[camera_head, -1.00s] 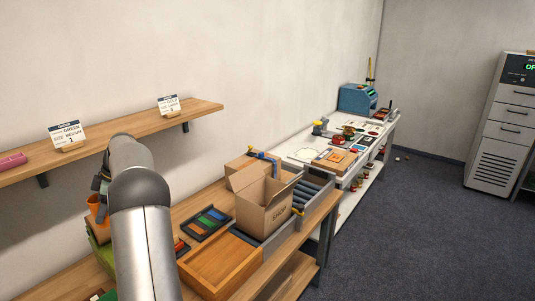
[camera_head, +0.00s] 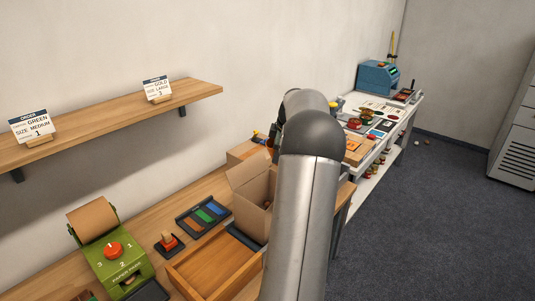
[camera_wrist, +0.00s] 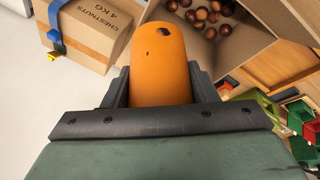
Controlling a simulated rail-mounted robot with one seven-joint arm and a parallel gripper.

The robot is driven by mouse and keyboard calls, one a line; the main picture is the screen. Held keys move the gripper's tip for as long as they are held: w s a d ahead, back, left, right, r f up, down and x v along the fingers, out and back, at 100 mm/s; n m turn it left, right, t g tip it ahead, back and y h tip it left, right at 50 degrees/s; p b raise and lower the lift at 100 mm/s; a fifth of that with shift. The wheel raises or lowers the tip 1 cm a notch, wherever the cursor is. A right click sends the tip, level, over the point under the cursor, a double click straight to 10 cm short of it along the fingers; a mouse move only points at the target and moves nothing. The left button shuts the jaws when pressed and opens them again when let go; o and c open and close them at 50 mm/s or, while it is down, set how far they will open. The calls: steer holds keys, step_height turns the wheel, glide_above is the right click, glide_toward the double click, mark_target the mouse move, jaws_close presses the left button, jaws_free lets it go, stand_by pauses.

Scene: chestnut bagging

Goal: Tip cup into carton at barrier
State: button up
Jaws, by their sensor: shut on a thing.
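An orange cup (camera_wrist: 160,65) is held between the two dark fingers of my gripper (camera_wrist: 160,88) in the wrist view. Its far end has a small dark hole or mark near the carton's wall. The open cardboard carton (camera_wrist: 205,75) lies just beyond the cup, with several brown chestnuts (camera_wrist: 210,18) inside. In the head view the carton (camera_head: 250,185) stands on the wooden bench, partly hidden by my arm. My gripper and the cup are hidden behind my arm there. I cannot tell whether the cup holds anything. The barrier cannot be made out clearly.
A closed box marked chestnuts (camera_wrist: 85,32) with a blue strap stands beside the carton. A wooden tray (camera_head: 215,265), a tray of coloured strips (camera_head: 203,214), a red-buttoned device (camera_head: 168,243) and a green paper dispenser (camera_head: 115,262) are on the bench. A shelf (camera_head: 110,125) with order cards runs above.

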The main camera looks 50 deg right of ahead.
steer(key=shift+w+a+r+n+h, duration=0.1)
steer(key=shift+r+n+h, duration=0.2)
steer(key=shift+h, duration=0.5)
steer(key=shift+a+f+g+h, duration=0.1)
steer(key=shift+f+g+h, duration=0.2)
steer(key=shift+h, duration=0.4)
steer(key=h, duration=0.2)
steer(key=n+h, duration=0.1)
steer(key=shift+d+f+b, duration=0.2)
steer(key=shift+f+b, duration=0.05)
steer(key=shift+b, duration=0.05)
steer(key=shift+f+g+h+p, duration=0.1)
steer(key=shift+g+h+p, duration=0.2)
steer(key=shift+h, duration=0.4)
steer(key=shift+f+h, duration=0.3)
steer(key=shift+f, duration=0.05)
steer(key=shift+w, duration=0.1)
steer(key=shift+f+h+b, duration=0.1)
steer(key=shift+h+b, duration=0.3)
steer(key=shift+d+f+n+b, duration=0.1)
steer(key=shift+n+b, duration=0.2)
steer(key=shift+b, duration=0.65)
steer(key=shift+b, duration=0.4)
